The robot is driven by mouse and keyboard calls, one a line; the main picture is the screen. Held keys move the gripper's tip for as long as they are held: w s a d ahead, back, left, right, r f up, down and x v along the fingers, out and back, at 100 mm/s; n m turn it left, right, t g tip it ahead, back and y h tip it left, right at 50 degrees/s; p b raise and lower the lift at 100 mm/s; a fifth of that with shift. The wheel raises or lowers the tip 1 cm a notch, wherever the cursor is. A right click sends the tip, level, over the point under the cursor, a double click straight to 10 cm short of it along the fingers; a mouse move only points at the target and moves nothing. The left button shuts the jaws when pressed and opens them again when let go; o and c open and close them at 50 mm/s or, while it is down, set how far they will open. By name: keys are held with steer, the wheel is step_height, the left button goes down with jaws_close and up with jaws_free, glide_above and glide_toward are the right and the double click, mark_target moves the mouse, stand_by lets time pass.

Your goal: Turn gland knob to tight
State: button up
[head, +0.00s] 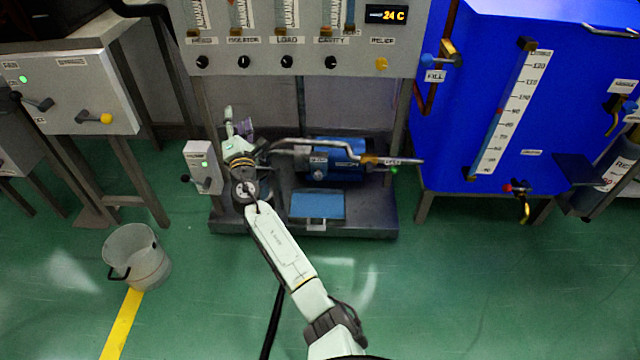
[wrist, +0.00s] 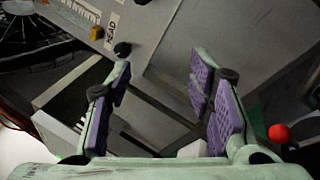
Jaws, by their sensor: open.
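I cannot pick out the gland knob for certain in either view. The blue pump unit (head: 335,160) sits low on the dark skid under the gauge panel, and my arm covers its left end. My gripper (head: 237,122) is over the left part of the skid, left of the pump. In the wrist view my gripper (wrist: 162,78) is open, with purple pads apart and nothing held between them. A dark grey frame bar passes behind the gap. A red ball-shaped knob (wrist: 280,132) shows at the right, outside the fingers.
The gauge panel (head: 310,50) with several black knobs stands above. A small grey switch box (head: 203,165) is left of my gripper. A bent metal pipe (head: 300,143) crosses to the right. A blue tank (head: 540,100) stands right, a bucket (head: 137,257) left. Front floor is mostly clear.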

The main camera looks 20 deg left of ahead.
steer(key=w+d+f+n+h+b, duration=0.1)
steer(key=w+d+f+n+h, duration=0.15)
steer(key=d+f, duration=0.45)
steer(key=w+d+f+n+h+b, duration=0.15)
steer(key=w+f, duration=0.25)
steer(key=f, duration=0.7)
steer(key=n+h+b, duration=0.2)
steer(key=n, duration=0.5)
glide_toward(318, 179)
steer(key=b+x, duration=0.8)
steer(key=x, duration=0.1)
steer(key=shift+w+f, duration=0.15)
steer(key=shift+f, duration=0.1)
steer(key=shift+w+a+r+b, duration=0.1)
steer(key=shift+w+r+b, duration=0.05)
steer(key=shift+w+b, duration=0.25)
steer(key=shift+w+a+r+b, duration=0.15)
steer(key=shift+w+b, duration=0.2)
steer(key=shift+w, duration=0.05)
steer(key=shift+c, duration=0.3)
jaws_close()
